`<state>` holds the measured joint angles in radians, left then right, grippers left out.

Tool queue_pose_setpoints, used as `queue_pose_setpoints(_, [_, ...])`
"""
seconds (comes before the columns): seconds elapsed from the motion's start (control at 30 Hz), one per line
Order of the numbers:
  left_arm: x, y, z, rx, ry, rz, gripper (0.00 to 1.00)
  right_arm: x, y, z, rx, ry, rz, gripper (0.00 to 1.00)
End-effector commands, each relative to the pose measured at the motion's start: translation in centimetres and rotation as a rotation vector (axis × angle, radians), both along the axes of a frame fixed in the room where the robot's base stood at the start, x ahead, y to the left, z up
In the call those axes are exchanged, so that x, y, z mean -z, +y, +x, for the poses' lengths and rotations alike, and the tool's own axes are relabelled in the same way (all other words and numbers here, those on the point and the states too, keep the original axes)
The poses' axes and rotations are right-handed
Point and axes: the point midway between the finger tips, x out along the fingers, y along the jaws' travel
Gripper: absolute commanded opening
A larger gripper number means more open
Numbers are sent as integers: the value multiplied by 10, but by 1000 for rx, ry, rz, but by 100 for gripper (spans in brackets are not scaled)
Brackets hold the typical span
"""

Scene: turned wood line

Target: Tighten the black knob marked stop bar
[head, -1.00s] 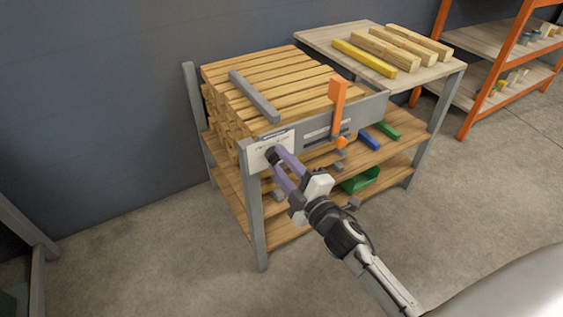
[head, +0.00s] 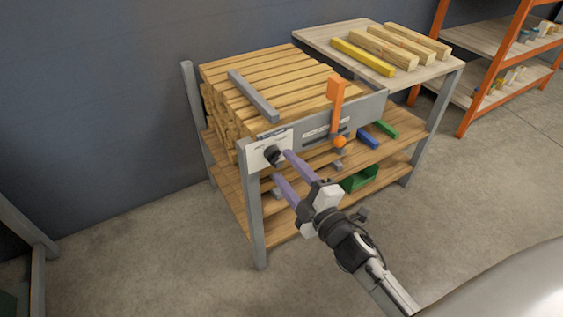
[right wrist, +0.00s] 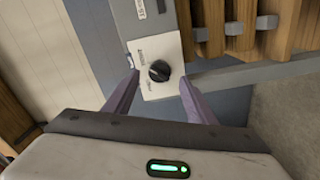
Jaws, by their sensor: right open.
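The black knob (head: 272,154) sits on a white label plate (head: 257,160) at the front left corner of the wooden rack. In the right wrist view the knob (right wrist: 159,71) shows whole on its plate (right wrist: 147,90), ahead of my fingertips and between their lines. My right gripper (head: 282,165) is open, its two purple fingers spread. It is just in front of the knob and apart from it. In the right wrist view the fingers (right wrist: 160,92) stand to either side, with nothing between them. The small print on the plate is too blurred to read. My left gripper is not in view.
Wooden slats (head: 290,75) and a grey bar (head: 253,96) lie on top. A green bin (head: 361,179) is on a lower shelf.

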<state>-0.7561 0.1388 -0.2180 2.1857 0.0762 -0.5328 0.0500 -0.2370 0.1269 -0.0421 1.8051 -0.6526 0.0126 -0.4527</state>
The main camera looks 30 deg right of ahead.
Motion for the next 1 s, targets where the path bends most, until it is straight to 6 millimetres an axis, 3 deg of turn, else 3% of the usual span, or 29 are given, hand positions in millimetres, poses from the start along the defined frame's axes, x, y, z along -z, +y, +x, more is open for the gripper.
queue_pose_setpoints(0.2, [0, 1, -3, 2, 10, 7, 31, 0, -4, -44, 2, 3, 2, 51])
queue_pose_setpoints(0.4, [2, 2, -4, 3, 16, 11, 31, 0, -5, -65, 2, 1, 2, 51])
queue_pose_setpoints(1.0, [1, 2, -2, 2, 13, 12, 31, 0, -5, -68, 2, 4, 8, 51])
